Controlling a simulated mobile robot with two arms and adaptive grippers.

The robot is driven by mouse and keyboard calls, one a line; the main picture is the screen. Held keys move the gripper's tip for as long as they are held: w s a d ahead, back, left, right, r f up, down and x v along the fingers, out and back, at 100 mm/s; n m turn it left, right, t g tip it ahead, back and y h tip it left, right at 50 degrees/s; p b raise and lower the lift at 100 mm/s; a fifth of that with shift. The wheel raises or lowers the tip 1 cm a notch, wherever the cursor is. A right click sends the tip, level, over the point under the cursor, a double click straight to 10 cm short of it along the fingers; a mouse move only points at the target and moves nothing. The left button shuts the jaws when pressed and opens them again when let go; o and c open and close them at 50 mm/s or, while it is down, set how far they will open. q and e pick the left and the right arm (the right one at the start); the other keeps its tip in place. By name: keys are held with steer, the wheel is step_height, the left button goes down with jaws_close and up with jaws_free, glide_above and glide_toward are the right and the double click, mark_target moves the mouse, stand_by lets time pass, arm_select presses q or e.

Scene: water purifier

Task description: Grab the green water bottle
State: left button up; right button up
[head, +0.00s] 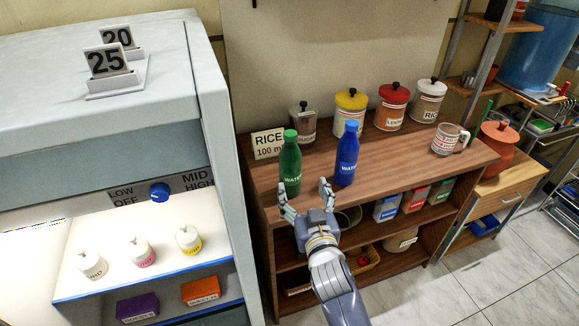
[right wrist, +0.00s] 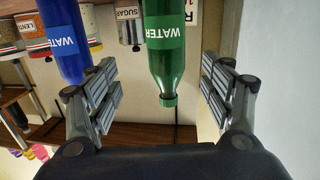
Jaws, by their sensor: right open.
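The green water bottle (head: 290,163) stands upright near the left front of the wooden shelf's top. My right gripper (head: 305,190) is open at the shelf's front edge, just in front of the bottles. In the right wrist view the picture is upside down, and the green bottle (right wrist: 163,50) shows between the two open fingers (right wrist: 160,95), apart from both. The blue water bottle (head: 347,155) stands to the right of the green one; in the right wrist view it (right wrist: 65,40) is close to the left finger. My left gripper is not in view.
Lidded canisters (head: 392,106) and a measuring cup (head: 450,139) stand farther back and right on the shelf top (head: 410,150). A rice sign (head: 268,143) is behind the green bottle. A pale cabinet (head: 226,190) with a blue knob rises close on the left.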

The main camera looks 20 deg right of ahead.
mark_target(293, 169)
steer(key=shift+t, duration=0.3)
steer(key=w, duration=0.3)
steer(key=w+r, duration=0.1)
steer(key=w, duration=0.1)
steer(key=shift+w+a+p, duration=0.15)
steer(key=shift+w+p, duration=0.15)
steer(key=shift+w, duration=0.8)
steer(key=w, duration=0.3)
steer(key=shift+w+d+f+p, duration=0.2)
steer(key=shift+d+f+p, duration=0.05)
steer(key=shift+p, duration=0.1)
steer(key=shift+w, duration=0.5)
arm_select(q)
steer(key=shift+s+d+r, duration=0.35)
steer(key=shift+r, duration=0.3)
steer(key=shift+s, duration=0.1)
